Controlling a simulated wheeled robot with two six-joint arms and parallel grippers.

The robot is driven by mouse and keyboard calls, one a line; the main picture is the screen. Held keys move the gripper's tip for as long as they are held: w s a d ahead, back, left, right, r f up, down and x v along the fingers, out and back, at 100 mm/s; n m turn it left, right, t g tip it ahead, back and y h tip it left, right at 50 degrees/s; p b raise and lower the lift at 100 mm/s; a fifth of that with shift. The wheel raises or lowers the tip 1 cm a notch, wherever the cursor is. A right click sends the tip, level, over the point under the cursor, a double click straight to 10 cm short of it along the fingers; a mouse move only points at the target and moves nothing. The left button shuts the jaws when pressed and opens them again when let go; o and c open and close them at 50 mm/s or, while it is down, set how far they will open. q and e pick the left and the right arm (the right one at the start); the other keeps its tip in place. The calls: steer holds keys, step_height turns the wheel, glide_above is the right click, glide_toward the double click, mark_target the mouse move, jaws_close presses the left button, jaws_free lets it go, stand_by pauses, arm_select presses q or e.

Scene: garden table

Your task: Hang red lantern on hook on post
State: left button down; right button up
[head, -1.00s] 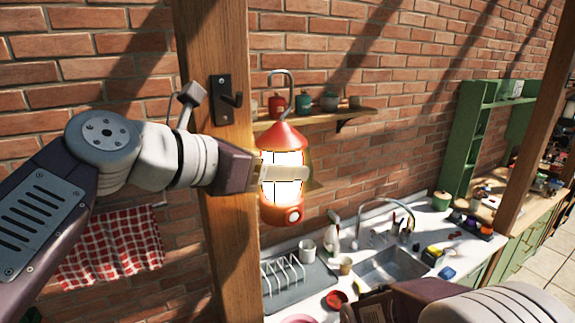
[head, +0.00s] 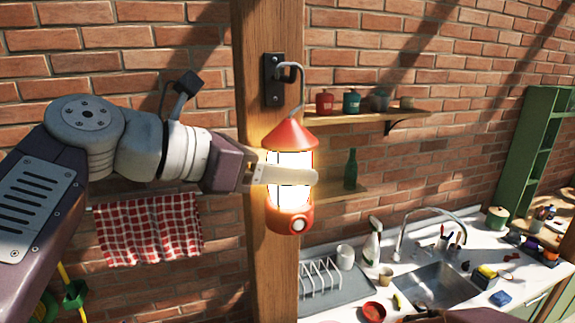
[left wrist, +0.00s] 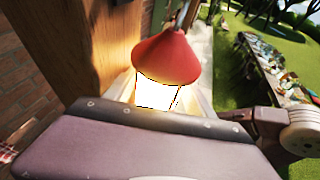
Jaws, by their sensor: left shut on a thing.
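The red lantern (head: 290,134) is upright and lit, in front of the wooden post (head: 270,20). It also shows in the left wrist view (left wrist: 166,56). My left gripper (head: 290,174) is shut on the lantern's glowing body. My right gripper is not in view.
A wooden shelf (head: 350,118) with small pots is on the brick wall right of the post. Below are a counter with a sink (head: 440,285) and a dish rack (head: 325,280). A red checked towel (head: 150,228) hangs at left. A green bottle (head: 350,169) stands behind the lantern.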

arm_select(q)
steer(key=shift+s+d+f, duration=0.1)
steer(key=shift+f, duration=0.05)
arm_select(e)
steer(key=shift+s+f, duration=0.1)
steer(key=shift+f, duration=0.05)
arm_select(q)
steer(key=shift+a, duration=0.2)
steer(key=shift+c, duration=1.3)
jaws_free()
steer(key=shift+s+d, duration=0.2)
steer(key=shift+s, duration=0.05)
steer(key=shift+w+a, duration=0.1)
steer(key=shift+w, duration=0.1)
steer(key=shift+s, duration=0.1)
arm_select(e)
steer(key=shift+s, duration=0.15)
arm_select(q)
steer(key=shift+f, duration=0.1)
